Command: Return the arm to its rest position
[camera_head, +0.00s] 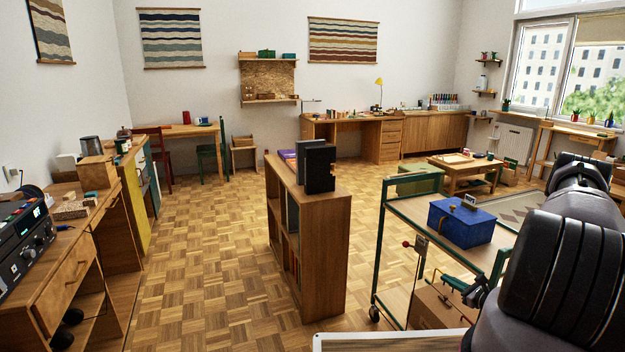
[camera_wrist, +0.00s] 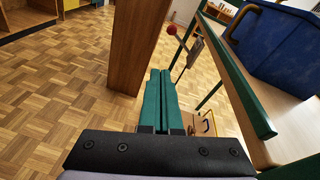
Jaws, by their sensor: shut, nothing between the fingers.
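My gripper (camera_wrist: 160,74) shows in the wrist view as two green fingers side by side, shut with nothing between them. They point toward the floor between the low wooden bookcase and the green-framed trolley. My dark arm fills the lower right of the head view, in front of part of the trolley. The gripper is apart from the bookcase side and the trolley edge in the wrist view; the exact gaps are hard to tell.
The bookcase (camera_head: 325,245) holds dark upright books on top. The trolley (camera_head: 405,212) carries a blue box (camera_head: 462,222); a cardboard box (camera_head: 436,310) sits low on it. A workbench (camera_head: 75,265) lines the left. Parquet floor (camera_head: 205,260) is clear between bench and bookcase.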

